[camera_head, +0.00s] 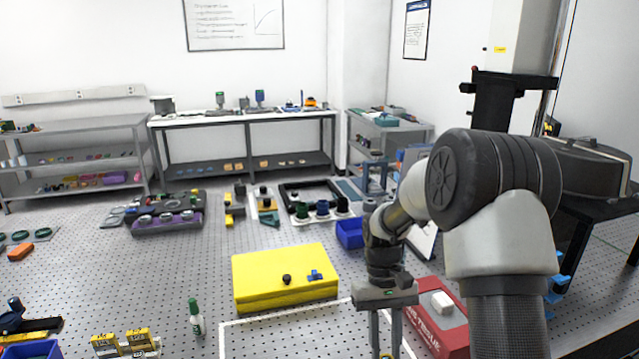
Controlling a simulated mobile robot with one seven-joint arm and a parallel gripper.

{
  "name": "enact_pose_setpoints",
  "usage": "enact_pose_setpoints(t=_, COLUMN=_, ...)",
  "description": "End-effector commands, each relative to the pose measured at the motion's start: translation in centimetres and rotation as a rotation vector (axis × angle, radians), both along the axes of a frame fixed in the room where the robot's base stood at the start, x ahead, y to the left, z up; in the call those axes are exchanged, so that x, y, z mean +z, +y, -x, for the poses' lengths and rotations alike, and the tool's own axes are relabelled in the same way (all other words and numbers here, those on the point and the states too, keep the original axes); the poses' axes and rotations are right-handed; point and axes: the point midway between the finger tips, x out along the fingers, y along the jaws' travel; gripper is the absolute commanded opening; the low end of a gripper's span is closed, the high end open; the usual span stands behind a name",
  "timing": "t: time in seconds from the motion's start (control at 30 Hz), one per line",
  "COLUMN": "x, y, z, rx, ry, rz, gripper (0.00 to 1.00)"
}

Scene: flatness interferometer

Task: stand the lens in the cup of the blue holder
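My gripper (386,338) points down at the bottom of the view, right of the yellow box. Its two fingers stand apart, but the tips run near or past the lower edge. A small dark thing shows between them at the edge, and I cannot tell whether it is held. A dark blue cup-shaped piece (322,208) stands between a green one (302,211) and a black one (342,206) beyond the yellow box. It may be the blue holder; its cup is too small to make out. I cannot pick out the lens.
The yellow box (262,293) with small parts on top lies left of my gripper. A red box (452,335) with a white block is close on the right. A blue bin (349,233) and a green-capped bottle (196,318) stand nearby. White lines mark bare perforated tabletop below the yellow box.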

Motion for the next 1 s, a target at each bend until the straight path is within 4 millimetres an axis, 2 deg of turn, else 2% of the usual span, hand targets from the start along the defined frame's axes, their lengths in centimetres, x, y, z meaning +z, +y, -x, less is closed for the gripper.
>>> enact_pose_setpoints(t=0.13, x=0.1, y=-0.3, z=0.3, rx=-0.113, ry=-0.001, rz=0.002, gripper=0.00)
enact_pose_setpoints(t=0.37, x=0.0, y=-0.3, z=0.3, rx=-0.121, ry=-0.002, rz=0.001, gripper=0.00)
enact_pose_setpoints(t=0.47, x=-0.1, y=0.1, z=0.1, rx=-0.163, ry=-0.003, rz=0.001, gripper=0.00)
enact_pose_setpoints(t=0.53, x=-0.2, y=1.0, z=-0.1, rx=-0.253, ry=-0.004, rz=0.001, gripper=0.00)
enact_pose_setpoints(t=0.67, x=-0.4, y=4.0, z=-1.0, rx=-0.573, ry=-0.002, rz=-0.001, gripper=0.00)
enact_pose_setpoints(t=0.8, x=0.1, y=7.8, z=-2.4, rx=-1.025, ry=-0.003, rz=-0.003, gripper=0.00)
enact_pose_setpoints(t=1.0, x=1.4, y=11.4, z=-4.5, rx=-1.557, ry=-0.001, rz=-0.007, gripper=0.00)
